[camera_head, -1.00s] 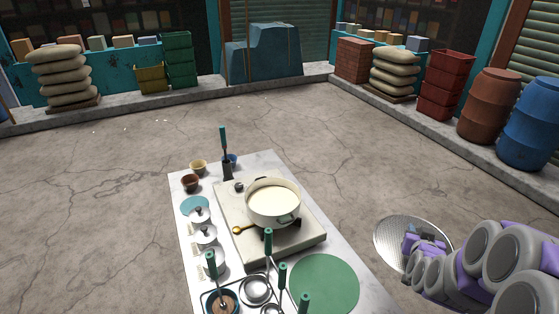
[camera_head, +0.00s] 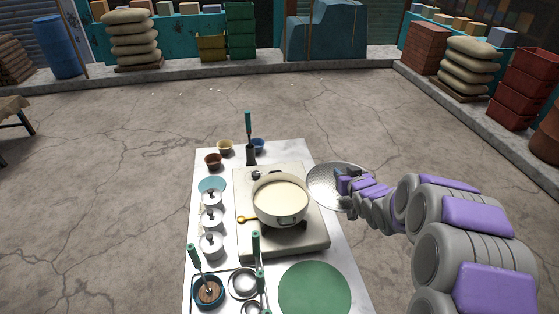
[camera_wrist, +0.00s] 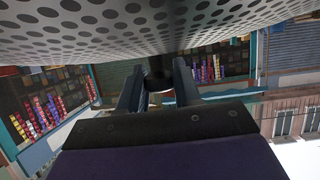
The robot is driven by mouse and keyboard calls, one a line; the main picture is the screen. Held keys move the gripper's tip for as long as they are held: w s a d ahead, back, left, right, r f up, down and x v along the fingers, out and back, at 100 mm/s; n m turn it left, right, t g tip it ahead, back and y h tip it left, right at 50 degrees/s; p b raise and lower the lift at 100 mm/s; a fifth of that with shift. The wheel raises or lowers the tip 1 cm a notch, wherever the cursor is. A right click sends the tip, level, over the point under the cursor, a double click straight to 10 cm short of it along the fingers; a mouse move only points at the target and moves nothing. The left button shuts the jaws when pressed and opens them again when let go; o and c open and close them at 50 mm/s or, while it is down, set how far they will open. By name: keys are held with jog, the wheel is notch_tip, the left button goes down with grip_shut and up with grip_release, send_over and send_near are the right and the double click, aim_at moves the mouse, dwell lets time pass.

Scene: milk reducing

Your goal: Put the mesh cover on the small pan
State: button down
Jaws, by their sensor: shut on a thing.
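The mesh cover (camera_head: 330,187) is a round grey perforated disc just right of the pan. My gripper (camera_head: 345,186) is shut on the mesh cover and holds it out over the table's right edge. In the wrist view the perforated mesh cover (camera_wrist: 110,25) fills the top, and my gripper's fingers (camera_wrist: 158,85) close on its dark knob or handle. The small pan (camera_head: 281,202) is cream-coloured, holds pale milk and sits on the burner plate. The cover's near edge is close to the pan's right rim; whether they overlap in height I cannot tell.
The pan stands on a pale stove (camera_head: 250,240) on a white table (camera_head: 345,285). Lidded white pots (camera_head: 212,220) line the left side. A green round mat (camera_head: 314,288) lies at the front right. Upright green-handled tools (camera_head: 256,245) stand near the front.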

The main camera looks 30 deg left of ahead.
aim_at(309, 178)
jog(key=s+a+n+y, duration=0.1)
jog(key=a, duration=0.2)
jog(key=s+a+n+g+p, duration=0.1)
jog(key=a, duration=0.3)
jog(key=a+r+g+y, duration=0.1)
jog(key=a, duration=0.2)
jog(key=shift+s+a+n+y, duration=0.3)
jog(key=shift+s+a+n, duration=0.05)
jog(key=shift+s+n, duration=0.05)
jog(key=s+a+f+n+g+y+p, duration=0.1)
jog(key=s+a+n+g, duration=0.15)
jog(key=a, duration=0.65)
notch_tip(309, 178, down, 6)
jog(key=s+b, duration=0.1)
jog(key=b, duration=0.5)
jog(key=shift+d+f+b, duration=0.15)
jog(key=shift+d+b, duration=0.25)
jog(key=shift+a+m, duration=0.1)
jog(key=shift+m, duration=0.15)
